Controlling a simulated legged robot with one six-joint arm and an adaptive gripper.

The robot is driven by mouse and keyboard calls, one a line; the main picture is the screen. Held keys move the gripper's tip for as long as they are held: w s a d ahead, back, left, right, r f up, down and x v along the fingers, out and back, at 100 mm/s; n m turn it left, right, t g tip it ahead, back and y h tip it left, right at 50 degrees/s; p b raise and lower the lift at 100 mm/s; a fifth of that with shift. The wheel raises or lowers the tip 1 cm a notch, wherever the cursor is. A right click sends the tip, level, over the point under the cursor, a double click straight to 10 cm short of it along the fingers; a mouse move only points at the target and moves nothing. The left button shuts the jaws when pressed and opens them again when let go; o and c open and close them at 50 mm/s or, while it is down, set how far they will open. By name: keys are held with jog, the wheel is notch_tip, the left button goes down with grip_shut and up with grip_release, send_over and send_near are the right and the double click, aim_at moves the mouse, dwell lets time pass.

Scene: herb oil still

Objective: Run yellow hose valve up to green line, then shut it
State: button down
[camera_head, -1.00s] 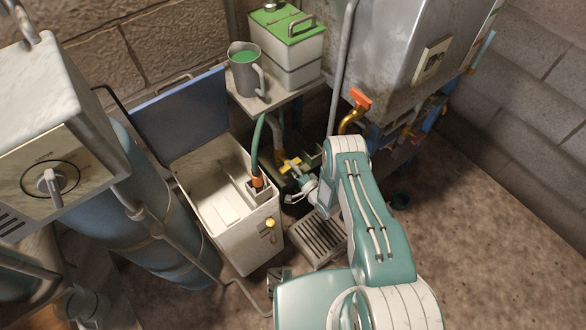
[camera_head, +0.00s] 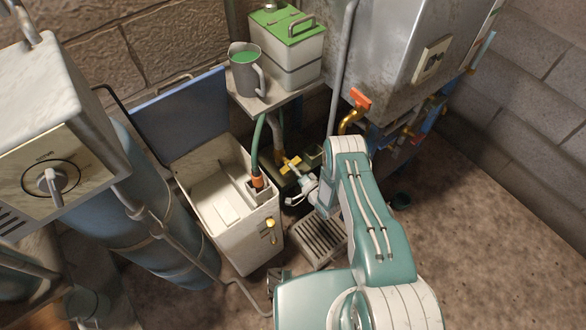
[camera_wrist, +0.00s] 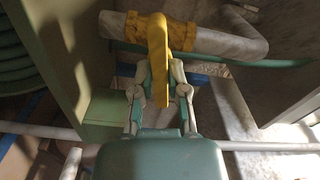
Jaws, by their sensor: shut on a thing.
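The yellow hose valve (camera_head: 289,164) is at the middle of the head view, low beside the white box. In the wrist view its yellow lever (camera_wrist: 158,62) stands crosswise to the pale pipe (camera_wrist: 216,42) that carries the yellow valve body. My gripper (camera_wrist: 159,88) has its two fingers closed on either side of the lever. In the head view my gripper (camera_head: 298,188) is small and partly hidden by my own wrist. I cannot make out a green line marking or a liquid level at the valve in either view.
The open white box (camera_head: 252,240) with a green hose (camera_head: 257,145) stands left of my gripper. A floor grate (camera_head: 320,238) lies below it. A shelf (camera_head: 283,101) holds a grey jug (camera_head: 246,70) of green liquid and a green-lidded container (camera_head: 287,60). Floor on the right is open.

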jog(key=shift+s+f+n, duration=0.1)
jog(key=shift+f+n, duration=0.1)
jog(key=shift+n, duration=1.4)
jog(key=c, duration=0.6)
grip_release()
jog(key=shift+c, duration=0.2)
jog(key=v, duration=1.2)
dwell(4.0)
